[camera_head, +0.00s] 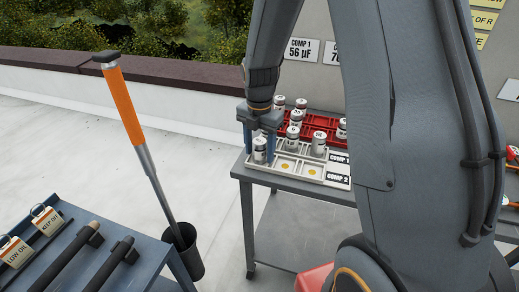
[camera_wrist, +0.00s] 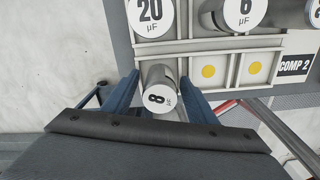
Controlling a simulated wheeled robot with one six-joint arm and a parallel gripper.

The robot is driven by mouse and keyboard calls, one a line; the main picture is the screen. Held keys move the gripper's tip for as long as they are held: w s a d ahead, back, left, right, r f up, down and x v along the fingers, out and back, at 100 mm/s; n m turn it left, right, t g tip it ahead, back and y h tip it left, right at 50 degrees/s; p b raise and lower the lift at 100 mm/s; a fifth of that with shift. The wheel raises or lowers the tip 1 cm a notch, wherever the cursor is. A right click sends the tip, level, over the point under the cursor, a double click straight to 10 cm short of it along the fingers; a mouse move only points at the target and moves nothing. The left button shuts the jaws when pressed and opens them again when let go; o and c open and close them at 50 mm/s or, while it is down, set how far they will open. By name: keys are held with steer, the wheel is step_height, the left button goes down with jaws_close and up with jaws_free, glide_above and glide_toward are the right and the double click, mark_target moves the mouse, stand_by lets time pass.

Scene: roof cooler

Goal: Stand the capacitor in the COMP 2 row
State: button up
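A small silver capacitor (camera_wrist: 160,96), its white cap marked 8, is between the two fingers of my gripper (camera_wrist: 160,82). In the head view the capacitor (camera_head: 260,151) is upright at the leftmost cell of the COMP 2 row of the pale tray (camera_head: 325,178). Whether its base rests on the cell floor is hidden. My gripper (camera_head: 260,148) points down with a finger on either side of the capacitor. I cannot tell whether the fingers press on it. The other COMP 2 cells in view, with yellow dots (camera_wrist: 208,71), are empty.
Capacitors stand in the COMP 1 row behind, marked 20 (camera_wrist: 151,10) and 6 (camera_wrist: 244,10). A red rack (camera_head: 321,127) with more capacitors is behind the tray. The grey table's edge (camera_head: 245,174) is close left and in front. An orange-handled tool (camera_head: 125,105) leans farther left.

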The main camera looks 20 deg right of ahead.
step_height(320, 180, up, 12)
steer(key=shift+f+b, duration=0.1)
steer(key=shift+b, duration=1.1)
steer(key=s+f+m, duration=0.4)
steer(key=s+m, duration=0.4)
steer(key=m, duration=0.5)
steer(key=s+f+m, duration=0.4)
steer(key=s+m, duration=0.5)
steer(key=m, duration=0.4)
steer(key=shift+s+t, duration=0.15)
steer(key=shift+t, duration=0.25)
